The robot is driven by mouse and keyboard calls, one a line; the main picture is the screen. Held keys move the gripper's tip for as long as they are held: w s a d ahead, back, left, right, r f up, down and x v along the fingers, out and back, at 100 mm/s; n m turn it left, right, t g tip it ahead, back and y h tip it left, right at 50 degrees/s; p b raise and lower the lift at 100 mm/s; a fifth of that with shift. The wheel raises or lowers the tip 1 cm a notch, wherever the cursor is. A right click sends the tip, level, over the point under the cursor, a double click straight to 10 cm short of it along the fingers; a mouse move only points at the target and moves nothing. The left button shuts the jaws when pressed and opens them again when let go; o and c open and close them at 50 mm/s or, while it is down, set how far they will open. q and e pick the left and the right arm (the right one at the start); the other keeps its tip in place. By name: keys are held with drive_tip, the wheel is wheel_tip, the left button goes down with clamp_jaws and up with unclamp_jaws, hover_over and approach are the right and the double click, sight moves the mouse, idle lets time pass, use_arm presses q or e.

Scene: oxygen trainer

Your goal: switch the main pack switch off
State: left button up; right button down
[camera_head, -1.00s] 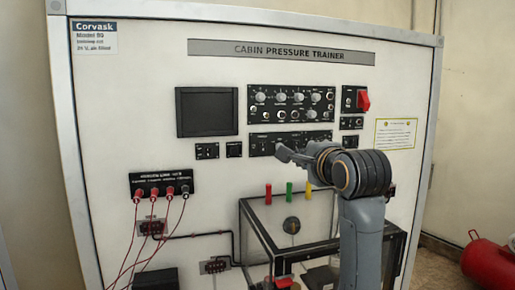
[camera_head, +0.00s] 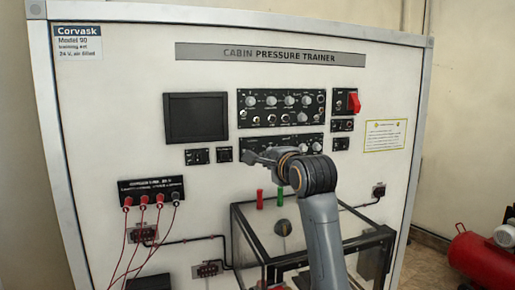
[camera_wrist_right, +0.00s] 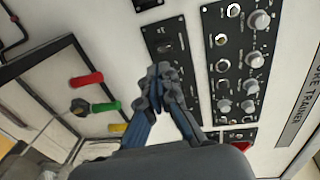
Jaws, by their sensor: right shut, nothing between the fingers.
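The lower control panel (camera_head: 307,143) is a dark strip on the trainer front, partly hidden by my right gripper. In the right wrist view its end (camera_wrist_right: 163,30) shows a small toggle (camera_wrist_right: 167,47) just beyond the fingertips. The labels are too small to read, so I cannot tell which switch is the main pack switch. My right gripper (camera_head: 250,157) is shut and empty at the left end of this panel. In the wrist view its fingertips (camera_wrist_right: 158,72) overlap the panel's edge; contact cannot be told. My left gripper is not in view.
Above is the upper knob panel (camera_head: 281,118), with a red guarded switch (camera_head: 353,103) to its right. Red (camera_head: 259,198) and green (camera_head: 281,194) handles sit below the gripper. A black-framed clear box (camera_head: 263,249) stands out below. A dark screen (camera_head: 196,118) is left.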

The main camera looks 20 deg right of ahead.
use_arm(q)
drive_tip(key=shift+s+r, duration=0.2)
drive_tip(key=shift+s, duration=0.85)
use_arm(e)
drive_tip(key=w+t, duration=0.2)
drive_tip(key=w, duration=0.5)
drive_tip(key=shift+w+a+f, duration=0.15)
drive_tip(key=shift+w+f, duration=0.05)
drive_tip(key=shift+f, duration=0.2)
